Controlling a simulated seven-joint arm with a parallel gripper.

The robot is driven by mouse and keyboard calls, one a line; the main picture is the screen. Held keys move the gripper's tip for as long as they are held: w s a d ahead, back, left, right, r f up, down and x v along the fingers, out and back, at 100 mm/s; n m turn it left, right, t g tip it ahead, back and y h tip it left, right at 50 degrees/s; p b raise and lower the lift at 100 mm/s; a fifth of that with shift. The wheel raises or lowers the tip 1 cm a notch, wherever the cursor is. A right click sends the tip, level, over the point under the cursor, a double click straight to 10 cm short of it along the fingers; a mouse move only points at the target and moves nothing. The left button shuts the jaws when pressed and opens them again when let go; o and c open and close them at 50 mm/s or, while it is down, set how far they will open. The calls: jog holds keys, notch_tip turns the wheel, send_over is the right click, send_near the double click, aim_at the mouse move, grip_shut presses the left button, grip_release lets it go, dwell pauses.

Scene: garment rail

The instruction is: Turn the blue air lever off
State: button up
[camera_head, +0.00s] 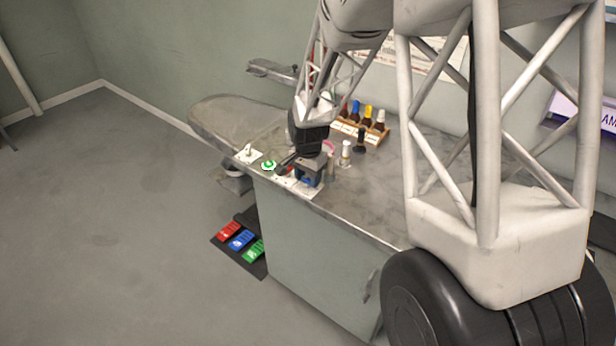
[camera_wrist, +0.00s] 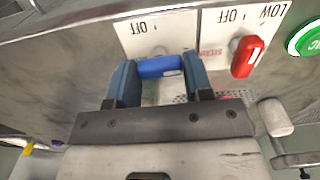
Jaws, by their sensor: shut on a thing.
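The blue air lever (camera_wrist: 158,67) is in the wrist view, in front of a white plate (camera_wrist: 158,32) marked OFF. My gripper (camera_wrist: 159,82) is shut on the blue lever, one finger on each side of it. In the head view my gripper (camera_head: 309,172) is at the front edge of the counter, and the lever shows only as a small blue patch between its fingers. The lever's base is partly hidden, so I cannot tell its exact setting.
A red lever (camera_wrist: 247,57) on its own OFF and LOW plate is close by, with a green button (camera_wrist: 306,38) beyond it. A bottle rack (camera_head: 362,130) and loose bottles stand behind on the counter (camera_head: 225,112). Coloured pedals (camera_head: 241,240) are on the floor.

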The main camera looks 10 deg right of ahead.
jog(key=n, duration=0.4)
jog(key=shift+n, duration=0.3)
jog(key=n, duration=0.4)
jog(key=shift+n, duration=0.3)
jog(key=n, duration=0.4)
jog(key=shift+n, duration=2.2)
jog(key=o, duration=0.9)
jog(key=shift+r, duration=0.1)
